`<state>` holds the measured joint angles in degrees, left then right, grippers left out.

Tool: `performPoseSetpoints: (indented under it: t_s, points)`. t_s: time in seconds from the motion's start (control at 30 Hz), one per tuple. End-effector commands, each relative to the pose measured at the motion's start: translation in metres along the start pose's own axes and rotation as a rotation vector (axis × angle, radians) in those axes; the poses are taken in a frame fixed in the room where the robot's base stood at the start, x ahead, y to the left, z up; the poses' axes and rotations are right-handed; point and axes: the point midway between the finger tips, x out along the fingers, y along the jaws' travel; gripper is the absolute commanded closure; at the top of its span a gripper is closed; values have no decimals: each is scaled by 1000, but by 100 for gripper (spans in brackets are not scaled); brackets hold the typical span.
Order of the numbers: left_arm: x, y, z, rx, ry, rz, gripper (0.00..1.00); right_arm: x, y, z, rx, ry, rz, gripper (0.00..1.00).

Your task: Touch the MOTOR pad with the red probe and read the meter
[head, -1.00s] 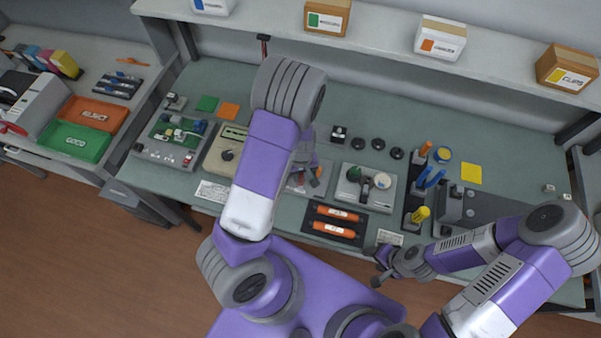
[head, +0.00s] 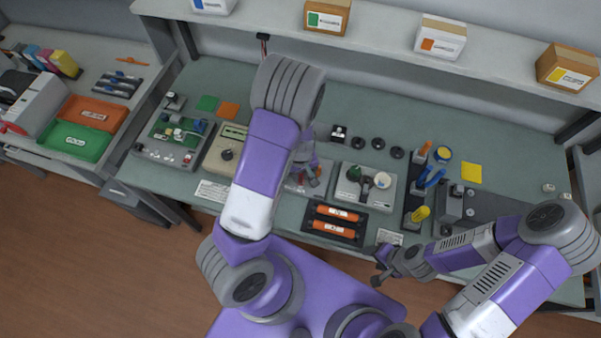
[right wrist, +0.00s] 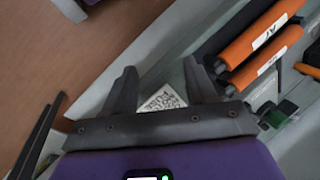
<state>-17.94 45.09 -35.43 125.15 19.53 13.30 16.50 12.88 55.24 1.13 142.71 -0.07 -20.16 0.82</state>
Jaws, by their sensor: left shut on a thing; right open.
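My left gripper (head: 314,178) is at the middle of the bench, partly hidden by its own arm. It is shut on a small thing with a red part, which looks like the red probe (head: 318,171). It is over a light grey tray or plate (head: 296,188). The beige meter (head: 220,158) stands to its left, half covered by my arm; its reading is too small to tell. I cannot make out a MOTOR pad label. My right gripper (head: 379,272) is at the bench's front edge; in the right wrist view its fingers (right wrist: 158,88) are open and empty.
A green circuit board fixture (head: 172,138) stands left of the meter. Two orange rollers (head: 334,227) lie in a black tray. A grey fixture (head: 381,195) and a tool holder (head: 415,200) stand to the right. Boxes line the shelf (head: 380,30) behind.

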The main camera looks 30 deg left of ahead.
Motion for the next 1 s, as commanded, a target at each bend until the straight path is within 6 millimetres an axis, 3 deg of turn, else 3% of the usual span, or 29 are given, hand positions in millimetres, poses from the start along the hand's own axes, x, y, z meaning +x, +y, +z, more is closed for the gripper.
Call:
performPoseSetpoints:
  t_s: [1.0]
  points:
    - [12,0,0,0,0,0,100,9,3,0,0,0,0,43]
